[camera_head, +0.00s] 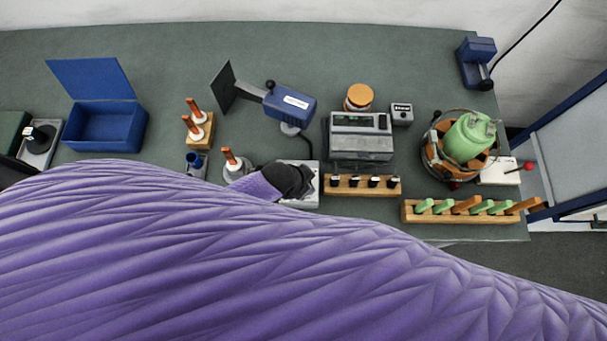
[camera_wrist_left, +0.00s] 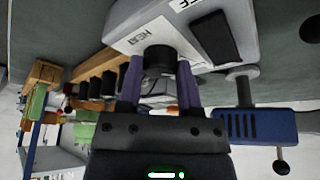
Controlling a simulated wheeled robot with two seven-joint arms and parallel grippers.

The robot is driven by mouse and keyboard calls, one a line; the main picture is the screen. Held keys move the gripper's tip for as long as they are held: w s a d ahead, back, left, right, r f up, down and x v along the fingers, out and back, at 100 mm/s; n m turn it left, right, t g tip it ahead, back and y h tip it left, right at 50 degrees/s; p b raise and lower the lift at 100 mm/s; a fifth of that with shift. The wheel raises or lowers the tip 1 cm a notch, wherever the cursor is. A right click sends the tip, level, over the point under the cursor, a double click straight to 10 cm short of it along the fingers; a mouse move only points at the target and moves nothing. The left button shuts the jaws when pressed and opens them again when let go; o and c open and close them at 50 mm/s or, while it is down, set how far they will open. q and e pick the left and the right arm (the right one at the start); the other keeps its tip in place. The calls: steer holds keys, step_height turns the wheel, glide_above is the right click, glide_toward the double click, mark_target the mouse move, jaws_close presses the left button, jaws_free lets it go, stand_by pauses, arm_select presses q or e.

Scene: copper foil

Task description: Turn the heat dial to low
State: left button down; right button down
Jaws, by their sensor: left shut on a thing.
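The heat dial (camera_wrist_left: 160,57) is a black round knob on the face of a pale grey box (camera_wrist_left: 135,22) in the left wrist view. The box has a small printed label beside the dial and a black rectangular panel. My left gripper (camera_wrist_left: 160,85) has its two purple fingers on either side of the dial, shut on it. In the head view my dark left gripper (camera_head: 290,181) is over the pale box (camera_head: 308,200) and hides the dial and most of the box. The dial's setting cannot be read. My right gripper is in neither view.
A blue lamp-like device (camera_head: 290,104) stands behind the box. A wooden rack with black knobs (camera_head: 362,187) and a grey machine (camera_head: 361,140) are to its right. A white spindle (camera_head: 236,164) is close on its left. My purple sleeve covers the front of the head view.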

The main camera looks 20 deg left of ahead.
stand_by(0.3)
arm_select(q)
steer(key=shift+c, duration=1.4)
jaws_free()
steer(key=shift+s+r+p, duration=0.1)
steer(key=shift+r+p, duration=0.25)
steer(key=p+v, duration=0.4)
steer(key=v, duration=0.5)
steer(key=shift+s, duration=0.15)
